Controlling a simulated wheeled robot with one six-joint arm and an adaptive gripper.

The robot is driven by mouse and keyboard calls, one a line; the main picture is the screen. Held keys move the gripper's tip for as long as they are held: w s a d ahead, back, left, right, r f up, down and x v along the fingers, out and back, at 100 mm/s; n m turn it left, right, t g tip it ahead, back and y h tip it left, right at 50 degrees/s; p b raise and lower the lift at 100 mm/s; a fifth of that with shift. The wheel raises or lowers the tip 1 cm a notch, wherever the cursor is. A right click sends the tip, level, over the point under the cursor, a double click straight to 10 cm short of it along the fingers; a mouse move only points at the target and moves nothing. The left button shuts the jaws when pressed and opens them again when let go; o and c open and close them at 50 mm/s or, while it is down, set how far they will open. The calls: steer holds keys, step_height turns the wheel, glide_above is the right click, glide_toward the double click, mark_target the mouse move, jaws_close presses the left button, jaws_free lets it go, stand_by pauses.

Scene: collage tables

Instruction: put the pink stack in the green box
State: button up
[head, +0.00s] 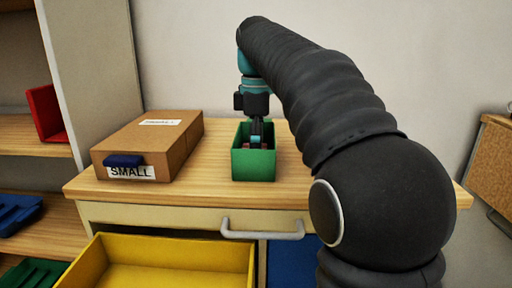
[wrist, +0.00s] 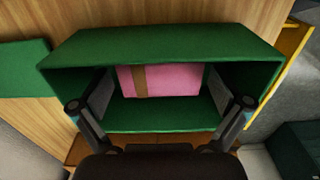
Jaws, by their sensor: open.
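The green box (head: 253,165) stands open-topped on the wooden table, near its front edge. My gripper (head: 256,140) points down into it from above. In the wrist view, the pink stack (wrist: 170,82) with a brown band lies inside the green box (wrist: 160,42), near the middle. The fingers of my gripper (wrist: 162,95) are spread, one on each side of the stack. Whether they touch it is hard to tell. The box's front wall hides most of the stack in the head view.
A brown carton (head: 150,145) labelled SMALL, with a dark blue thing (head: 123,160) at its front, stands left of the green box. A yellow drawer or bin (head: 170,275) is below the table front. The tabletop between carton and box is clear.

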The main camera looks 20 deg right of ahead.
step_height(320, 180, up, 5)
steer(key=shift+f+p, duration=0.15)
steer(key=shift+p, duration=0.55)
steer(key=shift+r, duration=1.1)
